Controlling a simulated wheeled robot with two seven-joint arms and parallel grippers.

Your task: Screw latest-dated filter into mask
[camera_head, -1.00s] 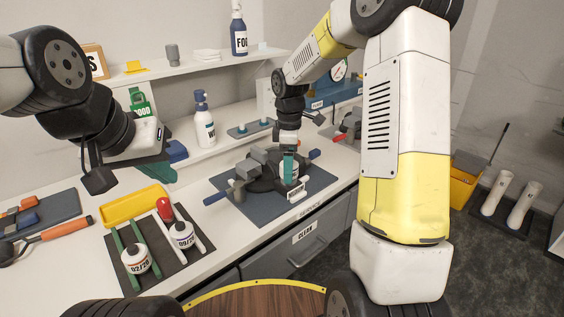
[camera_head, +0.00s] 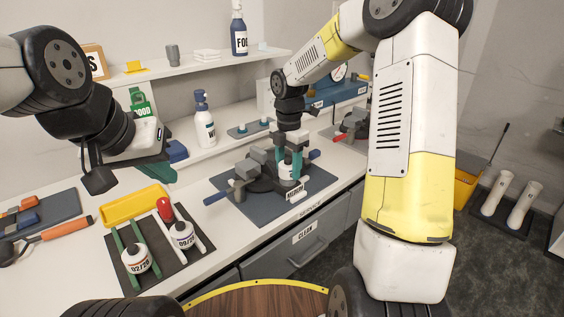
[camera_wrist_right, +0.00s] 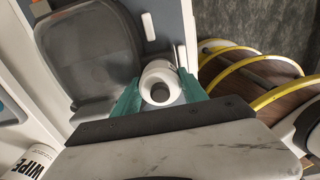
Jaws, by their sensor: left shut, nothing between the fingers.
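The dark mask (camera_head: 258,182) sits in a grey clamp fixture on the blue mat; it also shows in the right wrist view (camera_wrist_right: 92,60). My right gripper (camera_head: 289,166) points down at the mask's front side. Its teal fingers lie on both sides of a white filter (camera_head: 288,173) and appear to touch it. In the right wrist view that filter (camera_wrist_right: 160,84) shows its open round end between the fingertips (camera_wrist_right: 160,88). Its thread is hidden. Two other dated white filters, one left (camera_head: 136,258) and one right (camera_head: 182,235), stand on the dark rack. My left gripper (camera_head: 163,173) is shut and empty above the bench.
A yellow tray (camera_head: 135,206) and a red-topped tool lie near the rack. A red-handled fixture (camera_head: 350,128) is right of the mask. A WIPE canister (camera_wrist_right: 36,160) shows in the wrist view. Drawers (camera_head: 305,240) line the bench front.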

